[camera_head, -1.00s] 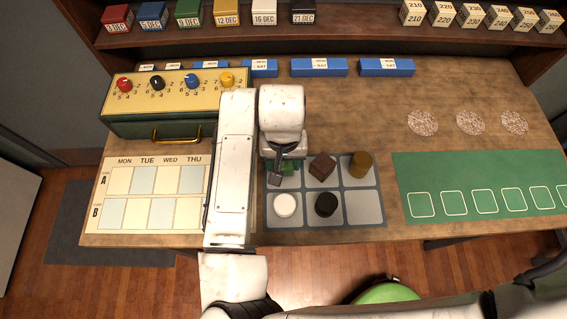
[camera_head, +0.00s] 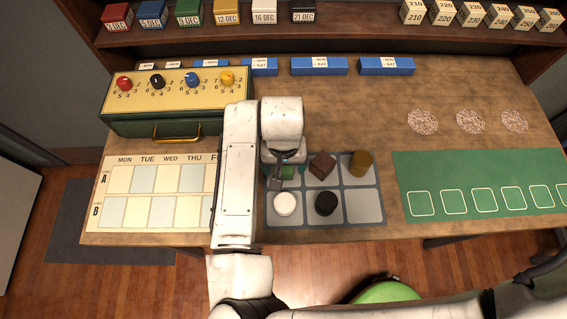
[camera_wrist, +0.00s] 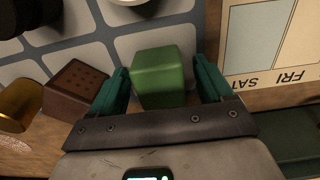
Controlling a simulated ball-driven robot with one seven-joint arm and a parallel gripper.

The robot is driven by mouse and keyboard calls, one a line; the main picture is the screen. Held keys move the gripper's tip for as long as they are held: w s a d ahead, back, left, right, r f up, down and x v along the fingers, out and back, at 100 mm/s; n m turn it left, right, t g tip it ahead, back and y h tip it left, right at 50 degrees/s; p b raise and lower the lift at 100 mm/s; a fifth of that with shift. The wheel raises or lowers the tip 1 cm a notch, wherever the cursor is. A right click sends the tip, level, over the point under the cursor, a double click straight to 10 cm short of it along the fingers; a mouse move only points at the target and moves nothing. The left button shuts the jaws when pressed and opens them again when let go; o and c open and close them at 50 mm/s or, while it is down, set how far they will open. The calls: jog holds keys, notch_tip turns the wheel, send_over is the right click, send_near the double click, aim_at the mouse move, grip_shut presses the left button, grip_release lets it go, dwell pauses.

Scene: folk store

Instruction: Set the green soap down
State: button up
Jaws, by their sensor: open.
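The green soap (camera_wrist: 160,76) is a block seen between the two green fingers of my gripper (camera_wrist: 162,70) in the wrist view. The fingers stand apart, with a visible gap on each side of the soap. In the head view, a bit of the soap (camera_head: 288,172) shows at the back-left cell of the grey gridded mat (camera_head: 345,220), partly hidden by my gripper (camera_head: 279,178). It seems to rest on the mat; its underside is hidden.
A brown block (camera_head: 322,165) and a gold-brown cylinder (camera_head: 361,164) share the mat's back row. White (camera_head: 285,204) and black (camera_head: 326,203) round pieces are in front. A calendar board (camera_head: 150,200) lies left, a green mat (camera_head: 480,180) right.

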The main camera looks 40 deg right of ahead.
notch_tip(320, 180, up, 12)
jog(key=shift+r+b, duration=0.15)
jog(key=shift+b, duration=0.3)
